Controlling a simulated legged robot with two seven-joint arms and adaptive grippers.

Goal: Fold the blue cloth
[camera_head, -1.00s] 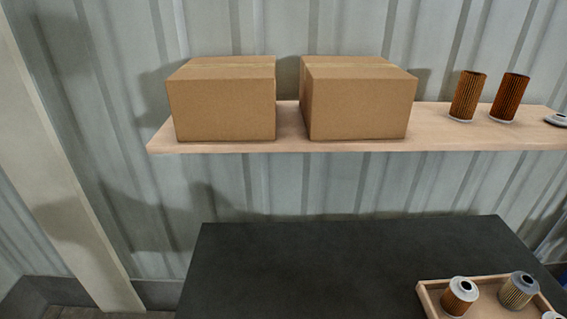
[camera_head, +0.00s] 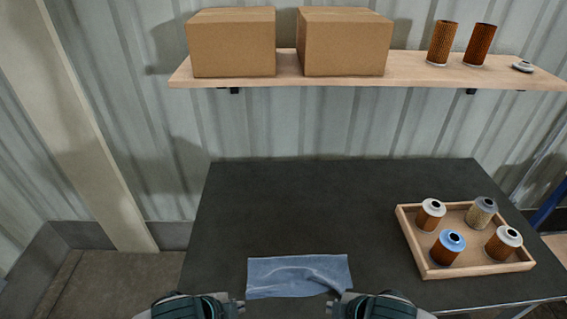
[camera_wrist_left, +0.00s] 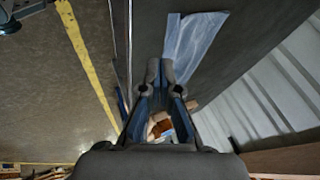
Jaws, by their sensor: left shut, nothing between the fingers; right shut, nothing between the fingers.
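The blue cloth (camera_head: 297,274) lies spread and slightly wrinkled on the dark table (camera_head: 300,205), near its front edge. My left gripper (camera_head: 240,308) is at the bottom of the head view, just below the cloth's left end, shut and empty. My right gripper (camera_head: 331,308) is below the cloth's right end, shut and empty. In the left wrist view the cloth (camera_wrist_left: 192,45) shows beyond the fingers of the left gripper (camera_wrist_left: 160,75). Neither gripper appears to hold the cloth.
A wooden tray (camera_head: 432,272) with several filter cartridges, one with a blue top (camera_head: 452,240), stands on the table's right side. A wall shelf (camera_head: 290,80) above holds two cardboard boxes (camera_head: 232,45) and brown filters (camera_head: 442,42).

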